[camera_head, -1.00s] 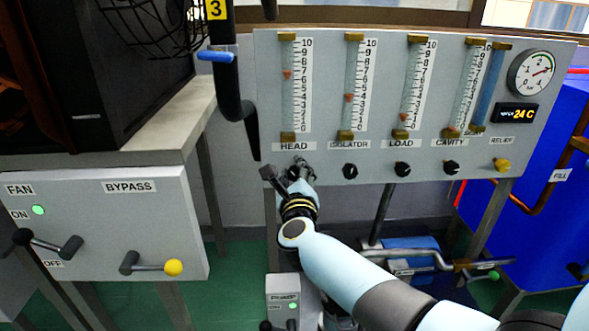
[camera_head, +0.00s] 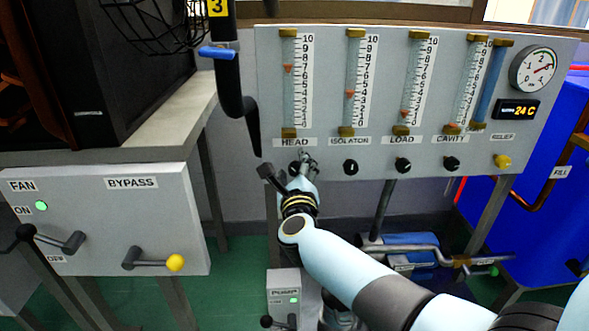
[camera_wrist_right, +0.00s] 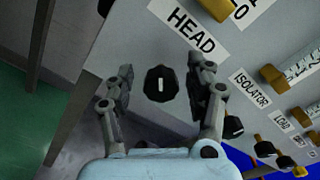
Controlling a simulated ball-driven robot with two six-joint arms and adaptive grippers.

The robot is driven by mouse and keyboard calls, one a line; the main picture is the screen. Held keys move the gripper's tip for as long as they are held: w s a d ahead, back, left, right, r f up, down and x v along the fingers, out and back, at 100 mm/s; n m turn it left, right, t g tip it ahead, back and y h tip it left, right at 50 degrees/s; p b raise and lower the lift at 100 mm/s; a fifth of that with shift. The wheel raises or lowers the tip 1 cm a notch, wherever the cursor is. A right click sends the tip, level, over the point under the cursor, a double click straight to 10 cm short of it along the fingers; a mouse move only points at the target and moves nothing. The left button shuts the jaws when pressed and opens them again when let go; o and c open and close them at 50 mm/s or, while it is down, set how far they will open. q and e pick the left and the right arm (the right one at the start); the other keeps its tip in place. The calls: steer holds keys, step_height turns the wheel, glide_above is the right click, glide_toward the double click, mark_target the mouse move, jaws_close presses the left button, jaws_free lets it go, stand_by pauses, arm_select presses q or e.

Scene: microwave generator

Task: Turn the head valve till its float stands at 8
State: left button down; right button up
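The head valve's black knob with a white mark (camera_wrist_right: 161,83) sits on the grey panel below the HEAD label (camera_wrist_right: 188,28). In the wrist view my right gripper (camera_wrist_right: 160,80) is open, one finger on each side of the knob with gaps showing. In the head view my right gripper (camera_head: 302,162) is at the panel under the HEAD tube and largely covers the knob. The HEAD tube's reddish float (camera_head: 288,68) stands at about 7 on its scale (camera_head: 306,80). My left gripper is not in view.
The black isolator knob (camera_head: 351,167), load knob (camera_head: 402,165) and cavity knob (camera_head: 452,163) are in a row to the right, then a yellow relief knob (camera_head: 502,161). A black hanging handle (camera_head: 238,100) is just left of the panel. A bypass panel (camera_head: 110,225) stands lower left.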

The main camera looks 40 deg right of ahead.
steer(key=v, duration=1.2)
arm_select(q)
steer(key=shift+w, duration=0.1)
arm_select(e)
steer(key=s+a+f+n+g+y+p, duration=0.2)
steer(key=s+f+n+g+y+p, duration=0.45)
steer(key=s+f+n, duration=1.4)
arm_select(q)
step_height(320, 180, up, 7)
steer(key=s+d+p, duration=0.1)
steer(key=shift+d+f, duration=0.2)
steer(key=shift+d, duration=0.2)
arm_select(e)
steer(key=s+d+f+n+g, duration=0.1)
steer(key=s+f+n, duration=0.3)
steer(key=s, duration=0.5)
steer(key=s+d+f+n+g+y, duration=0.1)
steer(key=s+f+n+g, duration=0.3)
steer(key=s, duration=0.5)
steer(key=s+d+f+n+g, duration=0.1)
steer(key=s+f+n+g, duration=0.2)
steer(key=s, duration=0.6)
steer(key=f+n, duration=0.2)
steer(key=n, duration=0.1)
steer(key=shift+s+d+y, duration=0.2)
steer(key=shift+s+y, duration=0.15)
steer(key=shift+s, duration=0.05)
